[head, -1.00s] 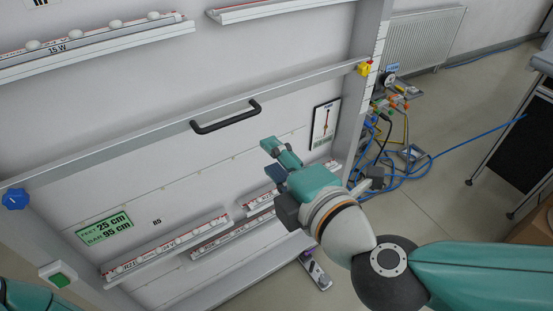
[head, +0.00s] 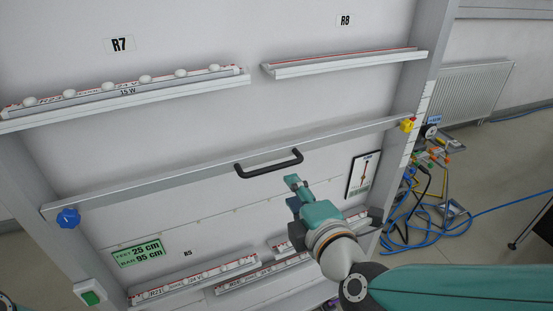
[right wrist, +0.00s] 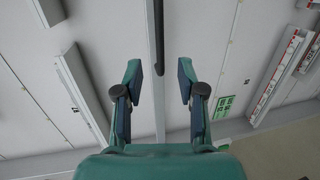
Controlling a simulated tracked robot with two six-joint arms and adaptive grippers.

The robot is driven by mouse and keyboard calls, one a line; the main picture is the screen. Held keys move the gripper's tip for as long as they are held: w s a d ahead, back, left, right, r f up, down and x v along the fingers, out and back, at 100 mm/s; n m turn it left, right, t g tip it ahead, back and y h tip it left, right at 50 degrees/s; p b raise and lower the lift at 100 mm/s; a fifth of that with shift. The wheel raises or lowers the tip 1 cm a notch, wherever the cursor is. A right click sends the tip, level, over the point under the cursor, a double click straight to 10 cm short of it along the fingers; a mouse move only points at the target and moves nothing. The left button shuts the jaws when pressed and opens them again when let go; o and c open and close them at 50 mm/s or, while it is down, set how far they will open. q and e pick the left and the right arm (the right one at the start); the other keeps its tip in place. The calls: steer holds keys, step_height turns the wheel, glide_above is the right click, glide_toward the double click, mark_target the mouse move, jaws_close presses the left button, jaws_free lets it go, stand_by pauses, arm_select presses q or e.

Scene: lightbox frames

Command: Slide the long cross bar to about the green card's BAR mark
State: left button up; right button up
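The long cross bar (head: 190,172) spans the frame at a slant in the head view, with a black handle (head: 268,168) near its middle. A blue knob (head: 68,218) is at its left end and a yellow one (head: 407,125) at its right. The green card (head: 138,252) reads 25 cm and BAR 95 cm. My right gripper (head: 292,181) is just below the handle's right part. In the right wrist view it is open (right wrist: 159,74), with the bar (right wrist: 159,110) and dark handle (right wrist: 160,35) showing between its fingers. My left gripper is out of view.
A marked scale (head: 421,105) runs along the right post. Rails with labels R7 (head: 119,45) and R8 (head: 345,20) are above the bar; loaded rails (head: 195,280) are below. Blue cables (head: 405,235) lie on the floor at right.

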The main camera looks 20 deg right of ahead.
mark_target(276, 169)
steer(key=shift+b+x, duration=1)
steer(key=shift+x, duration=4.8)
jaws_close()
